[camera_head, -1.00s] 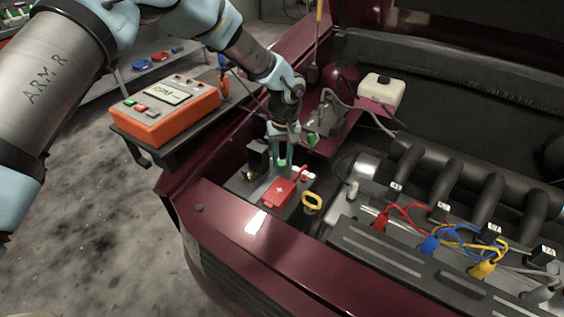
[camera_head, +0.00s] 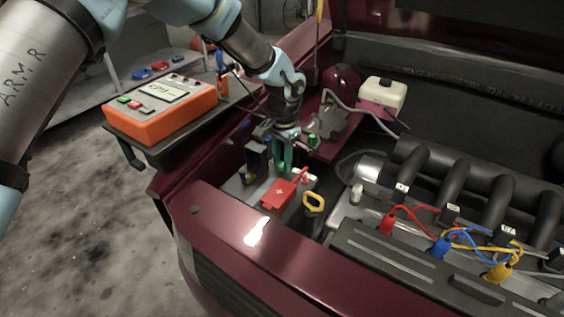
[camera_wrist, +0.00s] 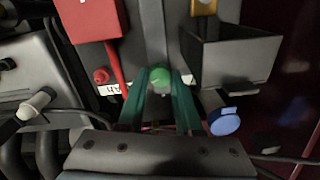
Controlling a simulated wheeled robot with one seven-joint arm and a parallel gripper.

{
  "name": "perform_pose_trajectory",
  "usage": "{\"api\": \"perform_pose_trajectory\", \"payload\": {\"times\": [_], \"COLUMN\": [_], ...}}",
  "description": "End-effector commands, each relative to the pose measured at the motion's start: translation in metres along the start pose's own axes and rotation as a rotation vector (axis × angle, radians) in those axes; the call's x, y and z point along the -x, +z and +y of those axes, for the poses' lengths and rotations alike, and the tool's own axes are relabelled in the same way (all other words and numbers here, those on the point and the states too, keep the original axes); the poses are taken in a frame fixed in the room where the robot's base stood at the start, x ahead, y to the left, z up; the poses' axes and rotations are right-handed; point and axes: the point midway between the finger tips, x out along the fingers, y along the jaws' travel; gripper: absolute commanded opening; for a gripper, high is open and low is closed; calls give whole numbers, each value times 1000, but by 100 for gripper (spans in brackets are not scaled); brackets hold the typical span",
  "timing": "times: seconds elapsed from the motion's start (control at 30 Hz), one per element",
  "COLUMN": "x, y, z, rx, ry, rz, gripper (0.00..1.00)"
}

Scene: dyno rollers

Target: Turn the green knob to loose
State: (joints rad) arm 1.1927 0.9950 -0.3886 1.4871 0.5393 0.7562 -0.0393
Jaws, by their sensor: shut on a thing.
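The green knob (camera_wrist: 161,76) shows in the wrist view as a round green top between my two teal fingertips. My gripper (camera_wrist: 160,88) is shut on it, one finger on each side. In the head view my gripper (camera_head: 282,162) points down into the engine bay, between a black box and the red battery cover, and its fingers hide most or all of the knob. How far the knob is turned cannot be told.
A red cover (camera_head: 277,193) and a yellow ring handle (camera_head: 314,202) are close by. Another green piece (camera_head: 312,141) stands right of my gripper. An orange meter (camera_head: 160,112) sits left.

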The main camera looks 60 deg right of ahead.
Motion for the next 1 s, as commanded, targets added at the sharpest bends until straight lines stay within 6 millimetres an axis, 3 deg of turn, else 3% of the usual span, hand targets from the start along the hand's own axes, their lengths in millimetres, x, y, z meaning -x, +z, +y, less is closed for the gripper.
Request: {"api": "perform_pose_trajectory", "payload": {"times": [1.0], "x": [1], "y": [1], "z": [-1], "rx": [-964], "ry": [0], "rz": [39], "gripper": [0]}}
